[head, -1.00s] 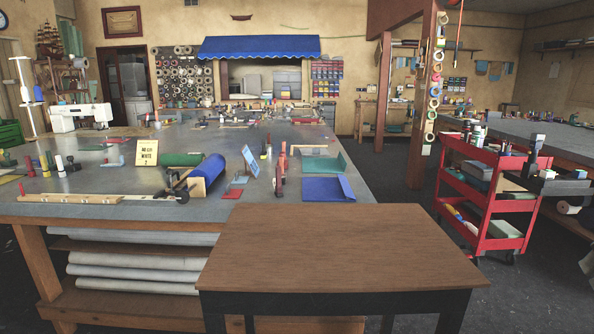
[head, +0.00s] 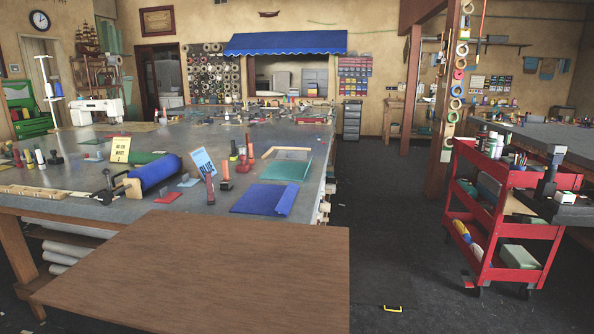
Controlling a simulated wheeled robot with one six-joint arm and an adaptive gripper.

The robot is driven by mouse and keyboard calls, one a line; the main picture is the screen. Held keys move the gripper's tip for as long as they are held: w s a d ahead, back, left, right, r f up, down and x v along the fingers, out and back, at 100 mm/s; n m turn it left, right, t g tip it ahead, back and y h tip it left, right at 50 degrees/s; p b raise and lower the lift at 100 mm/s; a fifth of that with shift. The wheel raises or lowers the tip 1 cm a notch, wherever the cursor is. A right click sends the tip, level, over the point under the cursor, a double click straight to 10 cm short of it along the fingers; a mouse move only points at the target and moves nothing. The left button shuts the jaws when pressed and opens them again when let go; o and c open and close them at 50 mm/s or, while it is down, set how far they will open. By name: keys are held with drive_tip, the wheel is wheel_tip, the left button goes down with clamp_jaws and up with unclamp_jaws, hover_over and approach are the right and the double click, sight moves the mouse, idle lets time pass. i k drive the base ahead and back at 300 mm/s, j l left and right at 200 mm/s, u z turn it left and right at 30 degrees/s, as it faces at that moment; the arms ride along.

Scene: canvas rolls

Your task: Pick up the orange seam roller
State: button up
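A small upright tool with an orange handle and a dark base (head: 225,170) stands on the grey work table (head: 215,207); it looks like the orange seam roller, but it is too small to be certain. It stands left of the green sheet (head: 287,170), between a dark red upright tool (head: 210,189) and a red-and-black tool (head: 243,163). The blue name card (head: 203,164) is just left of it. My gripper is not in view.
A brown wooden-topped table (head: 215,265) stands in front of the work table. A blue sheet (head: 262,199) lies near the work table's front right corner. A red cart (head: 500,214) stands at right. Dark floor (head: 385,225) between them is mostly open; a yellow handle-like thing (head: 393,308) shows low down.

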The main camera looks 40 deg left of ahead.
sight(226, 180)
drive_tip(key=i+l+z, duration=0.15)
drive_tip(key=i, duration=0.4)
drive_tip(key=i+l+z, duration=0.2)
drive_tip(key=i, duration=0.35)
drive_tip(key=i+u, duration=0.35)
drive_tip(key=i+l+u, duration=0.1)
drive_tip(key=i+u, duration=0.25)
drive_tip(key=i, duration=0.2)
drive_tip(key=i+l+u, duration=0.2)
drive_tip(key=i+u, duration=0.4)
drive_tip(key=u, duration=0.2)
drive_tip(key=i+u, duration=0.3)
drive_tip(key=u, duration=0.15)
drive_tip(key=i+l+u, duration=0.2)
drive_tip(key=u, duration=0.25)
drive_tip(key=i+l+u, duration=0.25)
drive_tip(key=u, duration=0.2)
drive_tip(key=i+l+u, duration=0.2)
drive_tip(key=l+u, duration=0.2)
drive_tip(key=i+l+u, duration=0.45)
drive_tip(key=l+u, duration=0.2)
drive_tip(key=i+l+u, duration=0.15)
drive_tip(key=l+u, duration=0.15)
drive_tip(key=i+l, duration=0.1)
drive_tip(key=i, duration=0.3)
